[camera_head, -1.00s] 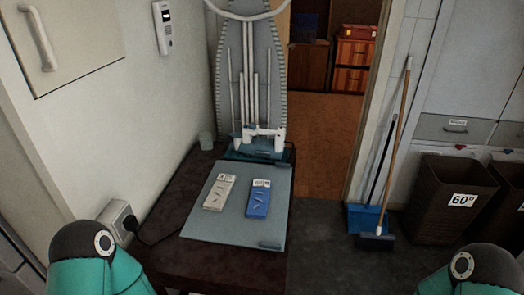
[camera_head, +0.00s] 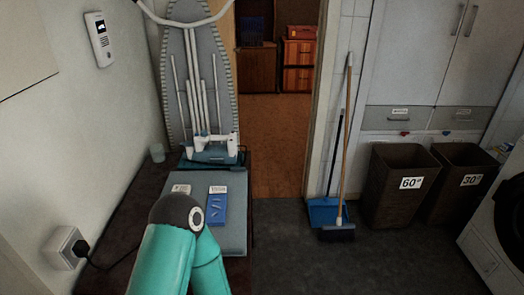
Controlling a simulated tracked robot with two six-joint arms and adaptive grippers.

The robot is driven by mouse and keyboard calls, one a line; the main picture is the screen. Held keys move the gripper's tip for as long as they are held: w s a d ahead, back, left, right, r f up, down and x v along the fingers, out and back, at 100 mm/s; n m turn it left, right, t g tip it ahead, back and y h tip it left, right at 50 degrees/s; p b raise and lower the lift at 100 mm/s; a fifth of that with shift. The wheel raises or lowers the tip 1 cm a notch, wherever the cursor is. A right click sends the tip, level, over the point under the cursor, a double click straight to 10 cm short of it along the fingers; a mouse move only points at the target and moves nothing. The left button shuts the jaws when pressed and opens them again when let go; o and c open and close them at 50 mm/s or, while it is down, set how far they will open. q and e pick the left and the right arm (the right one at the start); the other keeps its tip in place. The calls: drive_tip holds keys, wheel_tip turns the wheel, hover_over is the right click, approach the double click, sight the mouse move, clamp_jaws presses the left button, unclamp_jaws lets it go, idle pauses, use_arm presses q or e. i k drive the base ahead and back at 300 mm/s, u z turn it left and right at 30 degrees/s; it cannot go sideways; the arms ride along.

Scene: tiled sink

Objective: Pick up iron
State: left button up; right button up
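The iron (camera_head: 212,148), white with a blue-teal base, appears to be the thing at the far end of the dark table, in front of the grey ironing board. Its exact shape is hard to make out at this size. A teal arm link of mine with a dark rounded joint covers the near part of the table and part of the grey mat. It is well short of the iron. Neither of my grippers is in view.
A grey mat (camera_head: 234,234) on the dark table (camera_head: 125,240) bears a blue packet (camera_head: 216,207) and a pale packet (camera_head: 181,190). The ironing board (camera_head: 190,65) leans behind. A plugged cord (camera_head: 100,267) runs beside the wall. Bins (camera_head: 399,187) and a broom (camera_head: 347,130) stand right.

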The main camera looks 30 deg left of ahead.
sight(221, 154)
drive_tip(key=z, duration=0.8)
drive_tip(key=i, duration=2.35)
drive_tip(key=z, duration=0.4)
drive_tip(key=i, duration=0.35)
drive_tip(key=u, duration=3)
drive_tip(key=i, duration=0.3)
drive_tip(key=u, duration=1)
drive_tip(key=i, duration=0.5)
drive_tip(key=z, duration=0.1)
